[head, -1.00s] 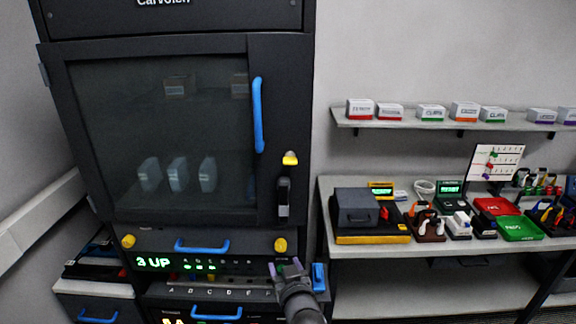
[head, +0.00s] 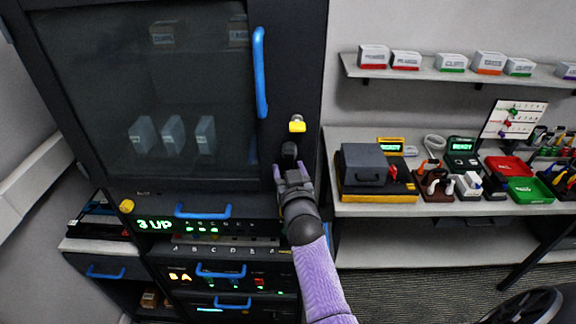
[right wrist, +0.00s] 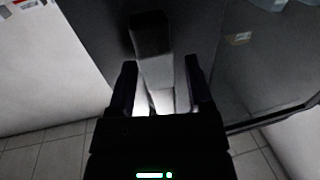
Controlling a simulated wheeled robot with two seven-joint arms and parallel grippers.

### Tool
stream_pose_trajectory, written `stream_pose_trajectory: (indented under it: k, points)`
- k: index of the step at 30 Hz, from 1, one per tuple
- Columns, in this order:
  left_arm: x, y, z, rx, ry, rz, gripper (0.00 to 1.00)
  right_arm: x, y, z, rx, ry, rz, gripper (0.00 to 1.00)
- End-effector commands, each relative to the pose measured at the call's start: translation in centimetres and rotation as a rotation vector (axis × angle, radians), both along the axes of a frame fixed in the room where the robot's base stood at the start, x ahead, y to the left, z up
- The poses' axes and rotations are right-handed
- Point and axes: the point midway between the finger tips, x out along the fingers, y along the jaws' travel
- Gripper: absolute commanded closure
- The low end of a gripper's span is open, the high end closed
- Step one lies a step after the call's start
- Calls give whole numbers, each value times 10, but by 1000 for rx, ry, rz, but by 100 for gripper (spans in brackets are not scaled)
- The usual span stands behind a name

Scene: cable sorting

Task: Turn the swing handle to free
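The swing handle (head: 289,152) is on the right side of the dark cabinet door (head: 262,165), below a yellow latch piece (head: 297,124). Its lower part is hidden behind my right gripper (head: 291,170) in the head view. In the right wrist view the handle (right wrist: 154,72) shows as a grey bar with a dark end, lying between the two fingers of the right gripper (right wrist: 160,66). The fingers are open, with a visible gap on each side of the bar. The door looks closed. My left gripper is not in view.
A blue vertical door handle (head: 260,75) is left of the latch. Drawers with blue pulls (head: 203,212) and lit displays are below. A bench (head: 450,211) with a grey box (head: 364,165), trays and tools stands at right, under a shelf (head: 445,74) of small boxes.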

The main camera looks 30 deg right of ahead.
Motion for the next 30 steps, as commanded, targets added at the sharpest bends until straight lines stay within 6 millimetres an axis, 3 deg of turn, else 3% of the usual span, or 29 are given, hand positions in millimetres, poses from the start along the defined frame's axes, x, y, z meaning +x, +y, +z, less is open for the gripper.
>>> stream_pose_trajectory:
  k: [1,9,30]
  points:
    - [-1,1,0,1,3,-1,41,0,0,0,0,0,0,45]
    - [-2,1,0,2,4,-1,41,0,0,0,0,0,0,100]
    - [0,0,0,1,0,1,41,0,0,0,0,1,0,100]
